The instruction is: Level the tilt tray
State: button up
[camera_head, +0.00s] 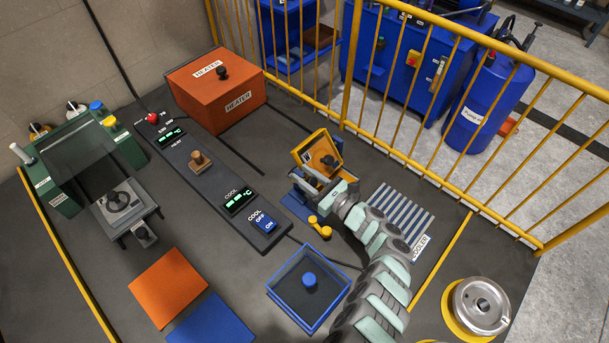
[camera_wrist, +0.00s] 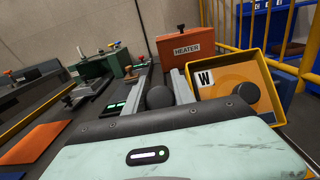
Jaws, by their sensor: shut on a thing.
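The tilt tray is a yellow tray (camera_head: 309,148) that stands tilted above a blue base (camera_head: 296,208). In the wrist view the tray (camera_wrist: 277,99) shows to the right of my fingers, its open side towards me. It holds an orange-brown round piece with a dark knob and a "W" label (camera_wrist: 205,77). My gripper (camera_head: 314,180) is at the tray's near side. In the wrist view its two fingers (camera_wrist: 159,84) are shut on a black ball knob (camera_wrist: 160,97). The knob's link to the tray is hidden. A yellow crank handle (camera_head: 320,229) sits near the base.
An orange heater box (camera_head: 215,95) stands behind left. A slatted cooler rack (camera_head: 400,215) lies right of my arm. A blue-rimmed box (camera_head: 307,292) is in front. A yellow railing (camera_head: 460,185) runs behind. A control strip (camera_head: 215,185) lies to the left.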

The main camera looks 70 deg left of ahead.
grip_shut()
dwell(0.8)
